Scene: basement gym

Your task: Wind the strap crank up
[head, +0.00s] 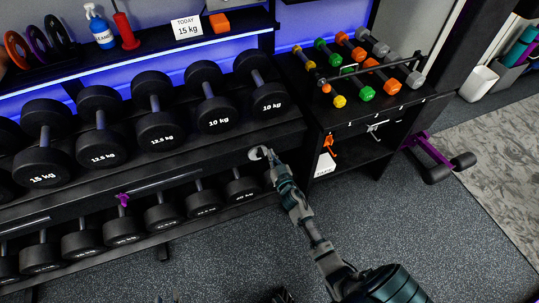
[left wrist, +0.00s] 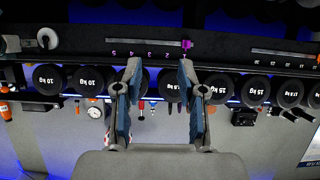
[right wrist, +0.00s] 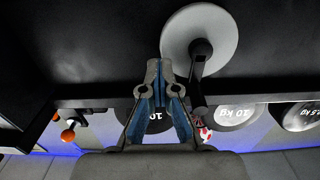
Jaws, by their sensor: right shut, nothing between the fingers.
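The crank shows as a pale grey disc (head: 254,154) on the front of the dumbbell rack, near its right end. In the right wrist view the disc (right wrist: 222,36) has a dark arm or handle running from its middle. My right gripper (head: 268,156) is just beside it; its fingers (right wrist: 160,68) are shut and empty, left of the disc in the right wrist view. The disc also shows in the left wrist view (left wrist: 47,38). A purple pointer (left wrist: 187,44) sits by the 1 end of a numbered scale (left wrist: 145,41). My left gripper (left wrist: 158,70) is open and empty. I cannot make out a strap.
Rows of black dumbbells (head: 101,142) fill the rack above and below the crank's level. A side stand (head: 335,117) with coloured small dumbbells adjoins on the right, with orange hooks below. Open floor (head: 400,215) lies in front.

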